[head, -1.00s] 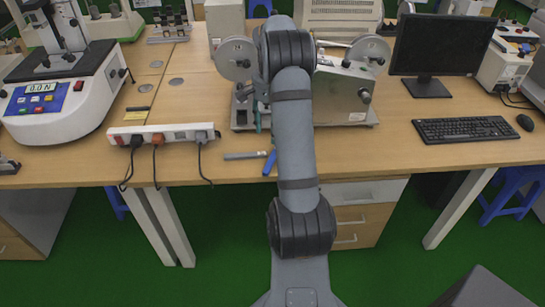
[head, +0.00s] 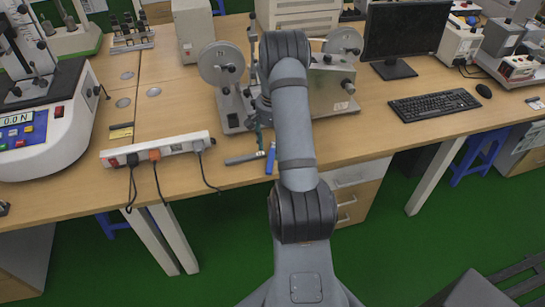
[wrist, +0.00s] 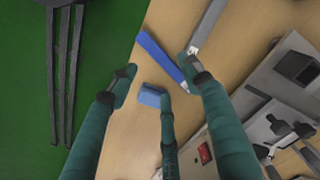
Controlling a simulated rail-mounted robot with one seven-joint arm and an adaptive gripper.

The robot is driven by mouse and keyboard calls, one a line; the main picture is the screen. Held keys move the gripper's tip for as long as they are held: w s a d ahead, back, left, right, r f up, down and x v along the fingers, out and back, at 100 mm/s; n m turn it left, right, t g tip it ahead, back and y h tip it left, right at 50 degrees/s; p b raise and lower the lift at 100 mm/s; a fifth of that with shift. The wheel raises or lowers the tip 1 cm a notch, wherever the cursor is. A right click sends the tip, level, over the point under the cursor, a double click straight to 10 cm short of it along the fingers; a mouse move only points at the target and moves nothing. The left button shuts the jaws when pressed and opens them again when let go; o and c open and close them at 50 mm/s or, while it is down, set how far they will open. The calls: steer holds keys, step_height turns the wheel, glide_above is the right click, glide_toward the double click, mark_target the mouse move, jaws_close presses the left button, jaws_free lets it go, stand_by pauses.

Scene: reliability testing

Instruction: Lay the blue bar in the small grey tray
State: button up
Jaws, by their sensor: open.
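The blue bar (head: 270,158) lies on the wooden bench near its front edge; it also shows in the wrist view (wrist: 160,58). A slim grey piece (head: 245,157) lies to its left; in the wrist view it shows beside the bar's end (wrist: 208,27). I cannot tell whether this is the small grey tray. My gripper (wrist: 158,75) is open, its teal fingers spread above the bench near the bar. In the head view it is mostly hidden behind my arm. A light blue patch (wrist: 152,95) is at one fingertip; I cannot tell what it is.
A power strip (head: 158,150) with cables lies left of the grey piece. A tester with round discs (head: 221,65) stands behind my gripper. A monitor (head: 404,33) and keyboard (head: 434,106) stand to the right. The front bench edge is close to the bar.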

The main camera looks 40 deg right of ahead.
steer(key=shift+s+f+p, duration=0.1)
steer(key=shift+f+p, duration=0.65)
steer(key=shift+f, duration=2.3)
steer(key=shift+c, duration=1.1)
steer(key=shift+a, duration=0.1)
jaws_close()
steer(key=shift+r, duration=0.15)
